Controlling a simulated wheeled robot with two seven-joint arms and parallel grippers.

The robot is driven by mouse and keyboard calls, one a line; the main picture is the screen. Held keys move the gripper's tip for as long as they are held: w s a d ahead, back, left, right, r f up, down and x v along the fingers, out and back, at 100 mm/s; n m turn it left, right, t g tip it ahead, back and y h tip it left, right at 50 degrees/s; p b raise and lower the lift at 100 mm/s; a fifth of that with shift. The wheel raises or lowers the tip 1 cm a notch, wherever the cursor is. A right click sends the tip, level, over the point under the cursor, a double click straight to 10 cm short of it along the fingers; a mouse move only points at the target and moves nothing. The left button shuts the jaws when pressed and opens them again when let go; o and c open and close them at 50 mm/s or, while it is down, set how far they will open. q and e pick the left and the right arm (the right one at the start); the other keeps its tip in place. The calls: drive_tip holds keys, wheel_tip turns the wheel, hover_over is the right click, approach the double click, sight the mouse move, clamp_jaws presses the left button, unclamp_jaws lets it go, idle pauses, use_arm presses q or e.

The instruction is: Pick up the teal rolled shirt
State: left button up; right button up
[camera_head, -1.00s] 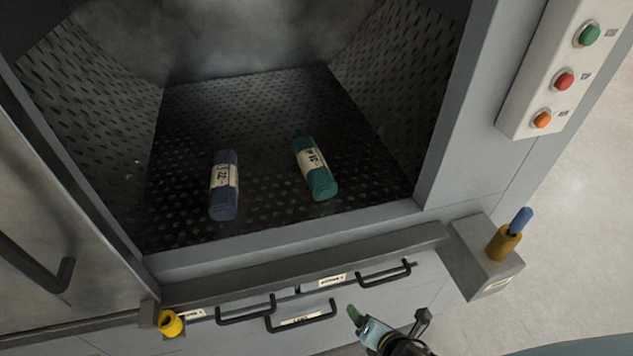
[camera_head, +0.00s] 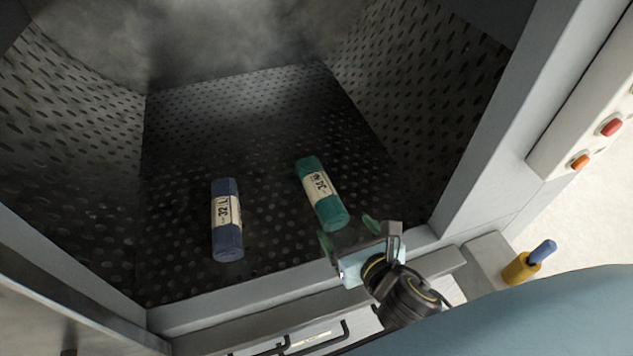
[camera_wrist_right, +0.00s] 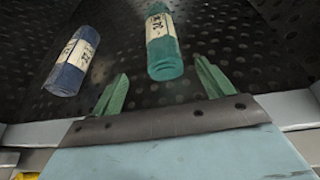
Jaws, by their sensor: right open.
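The teal rolled shirt (camera_head: 321,194) with a cream label band lies on the perforated floor inside the washer, right of a navy rolled shirt. It also shows in the right wrist view (camera_wrist_right: 165,60), beyond the fingertips and between their lines. My right gripper (camera_head: 349,232) is open and empty at the front edge of the chamber, just short of the shirt's near end. Its two green fingers show apart in the right wrist view (camera_wrist_right: 160,82). My left gripper is not in view.
The navy rolled shirt (camera_head: 227,222) lies left of the teal one. Perforated walls (camera_head: 420,100) enclose the chamber, with a grey front sill (camera_head: 240,309) below. A yellow holder (camera_head: 519,268) with a blue handle and a button panel (camera_head: 585,130) are at the right.

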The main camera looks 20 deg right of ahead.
sight(335, 216)
drive_tip(key=x, duration=0.5)
drive_tip(key=shift+w+f, duration=0.1)
drive_tip(key=shift+w, duration=0.2)
drive_tip(key=x, duration=0.4)
drive_tip(key=shift+w+d, duration=0.2)
drive_tip(key=shift+w, duration=0.3)
drive_tip(key=shift+c, duration=0.9)
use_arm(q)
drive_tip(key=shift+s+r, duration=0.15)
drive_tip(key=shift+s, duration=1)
use_arm(e)
drive_tip(key=c, duration=1)
